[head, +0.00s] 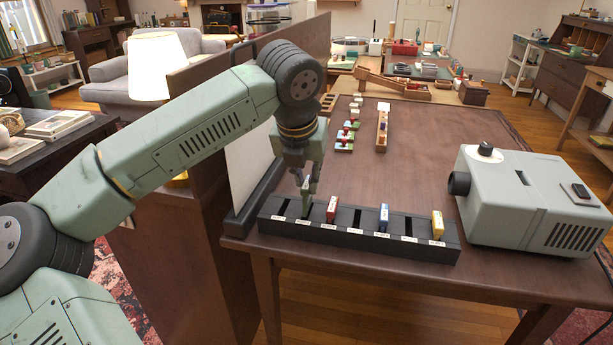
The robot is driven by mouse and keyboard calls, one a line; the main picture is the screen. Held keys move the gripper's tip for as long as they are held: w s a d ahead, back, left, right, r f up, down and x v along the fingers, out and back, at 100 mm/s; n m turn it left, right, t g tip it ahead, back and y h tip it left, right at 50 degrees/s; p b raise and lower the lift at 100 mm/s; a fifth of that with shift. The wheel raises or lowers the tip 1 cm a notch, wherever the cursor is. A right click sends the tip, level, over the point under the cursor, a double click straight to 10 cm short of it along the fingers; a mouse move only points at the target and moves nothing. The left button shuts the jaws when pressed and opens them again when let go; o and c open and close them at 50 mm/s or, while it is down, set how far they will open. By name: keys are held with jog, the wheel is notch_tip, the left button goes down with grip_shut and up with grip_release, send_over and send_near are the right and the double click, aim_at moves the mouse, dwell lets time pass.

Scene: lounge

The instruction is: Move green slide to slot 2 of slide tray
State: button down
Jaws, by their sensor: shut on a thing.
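The black slide tray (350,241) lies along the near edge of the brown table, with a row of labelled slots. My gripper (306,196) points down over the tray's left part, at the second slot from the left. It is shut on the green slide (306,207), a thin upright piece mostly hidden by the fingers. The slide's lower end is at the slot, but I cannot tell how deep it sits. The leftmost slot looks empty. A red slide (332,209), a blue slide (384,217) and a yellow slide (437,226) stand upright farther right in the tray.
A grey projector (530,200) stands at the table's right. A white screen (254,170) stands close left of my gripper. Several small coloured pieces (345,140) and a wooden rack (382,130) lie behind the tray. The table's middle (420,165) is clear.

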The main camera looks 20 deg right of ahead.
jog(key=shift+f+b, duration=2)
jog(key=shift+f, duration=0.2)
jog(key=c, duration=1.5)
grip_release()
jog(key=shift+r, duration=0.15)
jog(key=shift+p+v, duration=1.25)
jog(key=shift+v, duration=1.65)
